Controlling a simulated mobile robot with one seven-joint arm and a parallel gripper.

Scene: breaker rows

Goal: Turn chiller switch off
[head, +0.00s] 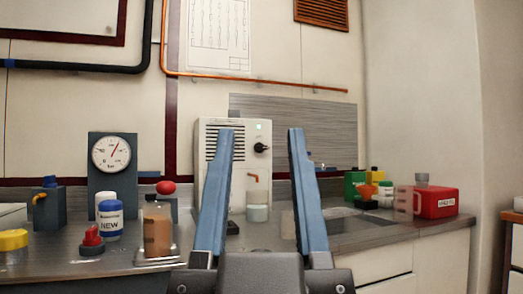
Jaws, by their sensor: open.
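The chiller looks to be the white upright unit (209,165) at the back of the counter, with dark vent slots at its upper left. A black rotary switch (260,147) sits on its right front, pointing to the right. A small green light (258,127) glows above the switch. My gripper (264,132) is open and empty, its two blue fingers pointing up toward the unit. The switch shows between the fingers, with the fingers nearer to me and apart from it. The left finger hides part of the unit's front.
A clear cup (257,212) stands under the unit's orange spout. A pressure gauge (111,154), white bottles and a flask of brown liquid (158,232) stand to the left. A red container (437,202) and small coloured bottles stand to the right. An orange pipe (260,83) runs along the wall.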

